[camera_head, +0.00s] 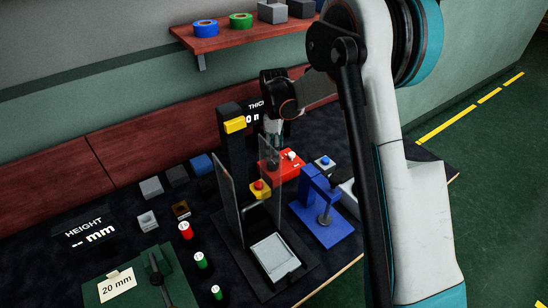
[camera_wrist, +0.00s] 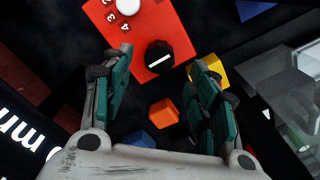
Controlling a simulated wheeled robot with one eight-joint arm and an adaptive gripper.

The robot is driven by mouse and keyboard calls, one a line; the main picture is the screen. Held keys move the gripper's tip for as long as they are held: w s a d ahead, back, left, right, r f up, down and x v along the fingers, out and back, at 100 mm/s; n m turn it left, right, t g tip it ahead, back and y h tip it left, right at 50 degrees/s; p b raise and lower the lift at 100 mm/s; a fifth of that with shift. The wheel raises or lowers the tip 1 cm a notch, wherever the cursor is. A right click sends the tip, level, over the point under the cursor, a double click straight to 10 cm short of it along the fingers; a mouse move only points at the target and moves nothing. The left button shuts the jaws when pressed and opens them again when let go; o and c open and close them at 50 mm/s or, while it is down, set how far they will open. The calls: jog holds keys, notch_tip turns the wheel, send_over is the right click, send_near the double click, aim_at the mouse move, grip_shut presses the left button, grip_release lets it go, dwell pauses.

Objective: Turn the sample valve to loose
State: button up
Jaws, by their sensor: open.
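No label reading sample valve or loose is legible. A red box (camera_head: 287,173) stands on the dark table near the back. In the wrist view the red box (camera_wrist: 139,20) carries a white dial (camera_wrist: 128,5) with numbers beside it and a black knob (camera_wrist: 157,58) with a white line. My gripper (camera_head: 273,143) points down above the red box. In the wrist view my gripper (camera_wrist: 161,68) has its two fingers wide apart, with the black knob in the gap between them, beyond the tips. Nothing is held. Whether the fingers touch the knob cannot be told.
A clear panel (camera_head: 276,190) stands in front of the red box. A yellow box with a red button (camera_head: 260,188) and a blue clamp (camera_head: 322,212) are close by. A black post with a yellow top (camera_head: 234,125) stands left. Small cubes (camera_head: 151,187) and cylinders (camera_head: 186,231) lie left.

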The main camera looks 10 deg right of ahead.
notch_tip(320, 180, up, 6)
jog(key=shift+f, duration=0.1)
dwell(0.4)
jog(key=s+d+r+m+t, duration=0.2)
jog(key=s+r+m+t, duration=0.3)
jog(key=s+r, duration=1.05)
jog(key=s+f+m+t, duration=0.2)
jog(key=s+m, duration=0.6)
jog(key=s, duration=1)
jog(key=shift+d+f, duration=0.2)
jog(key=shift+d, duration=0.05)
